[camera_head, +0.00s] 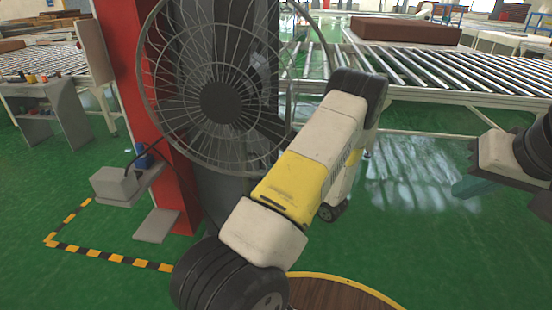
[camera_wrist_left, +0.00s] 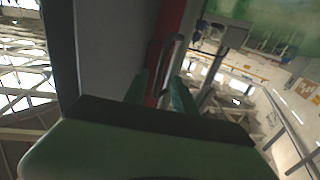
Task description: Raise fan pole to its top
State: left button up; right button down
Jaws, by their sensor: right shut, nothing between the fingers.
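The fan has a round wire cage (camera_head: 220,90) and stands in front of a red column. A grey upright (camera_head: 228,190) shows below the cage; I cannot tell if this is the fan pole. My left arm crosses the middle of the head view, and its gripper is hidden there. In the left wrist view, the green fingers of my left gripper (camera_wrist_left: 168,98) stand apart, with a thin pale bar (camera_wrist_left: 171,58) between them. Whether they touch the bar is not clear. My right gripper (camera_head: 466,188) is shut and empty at the right, away from the fan.
The red column (camera_head: 133,70) stands left of the fan. A grey box (camera_head: 115,184) sits on a bracket beside it. A roller conveyor (camera_head: 440,80) carries a brown mattress (camera_head: 405,31) at the back right. The green floor (camera_head: 400,245) is clear at the right.

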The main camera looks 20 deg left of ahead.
pick_arm(q)
jog(key=shift+x, duration=2.35)
jog(key=shift+c, duration=0.4)
grip_shut()
